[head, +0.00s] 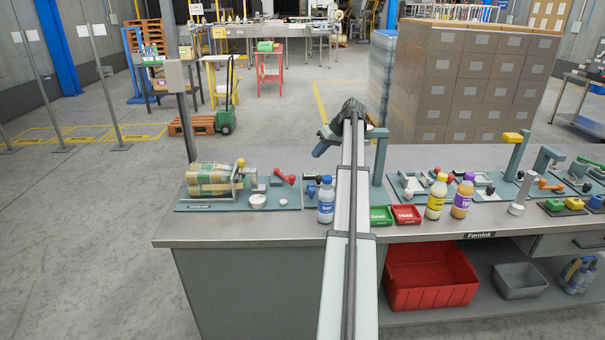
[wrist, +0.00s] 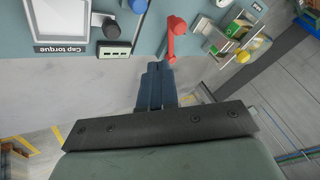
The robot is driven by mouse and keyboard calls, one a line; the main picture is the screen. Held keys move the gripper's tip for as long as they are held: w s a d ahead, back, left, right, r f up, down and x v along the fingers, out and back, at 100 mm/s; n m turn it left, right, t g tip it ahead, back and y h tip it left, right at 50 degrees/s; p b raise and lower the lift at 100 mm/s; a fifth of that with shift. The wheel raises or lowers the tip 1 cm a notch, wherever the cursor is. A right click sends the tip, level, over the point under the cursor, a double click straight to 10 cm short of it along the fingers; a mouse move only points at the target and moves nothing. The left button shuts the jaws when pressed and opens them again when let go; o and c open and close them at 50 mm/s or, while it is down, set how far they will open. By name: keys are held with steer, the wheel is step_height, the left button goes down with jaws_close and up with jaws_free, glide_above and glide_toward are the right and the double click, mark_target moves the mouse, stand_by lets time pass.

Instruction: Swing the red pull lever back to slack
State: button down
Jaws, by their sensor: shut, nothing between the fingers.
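The red pull lever (head: 284,178) stands on a teal plate on the left part of the bench in the head view. In the wrist view the red lever (wrist: 172,40) has a rounded red end at the top, and its lower end is close to my fingertips. My gripper (head: 320,151) is above the bench, to the right of the lever in the head view. In the wrist view its blue fingers (wrist: 155,68) are together and empty. I cannot tell whether they touch the lever.
A clamp fixture with a wrapped bundle (head: 208,178) stands left of the lever. A blue knob (wrist: 138,5) and a Cap torque panel (wrist: 62,48) are near it. A blue-capped bottle (head: 326,203) stands at the bench front. Several other fixtures fill the right side.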

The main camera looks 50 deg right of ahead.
steer(key=shift+s+d+f+m, duration=0.1)
steer(key=shift+s+d+m, duration=0.05)
steer(key=shift+s+d, duration=0.5)
steer(key=shift+s+d+f+m, duration=0.15)
steer(key=shift+s+d, duration=0.3)
steer(key=shift+s, duration=0.3)
steer(key=x, duration=0.9)
steer(key=shift+w+a+f, duration=0.1)
steer(key=shift+w+a, duration=0.1)
steer(key=shift+w+a+f, duration=0.15)
steer(key=shift+w+a, duration=0.1)
steer(key=shift+a, duration=0.3)
steer(key=shift+w+a+f, duration=0.1)
steer(key=shift+w+a, duration=0.1)
steer(key=shift+a, duration=0.3)
steer(key=shift+w+a, duration=0.45)
steer(key=shift+a, duration=0.45)
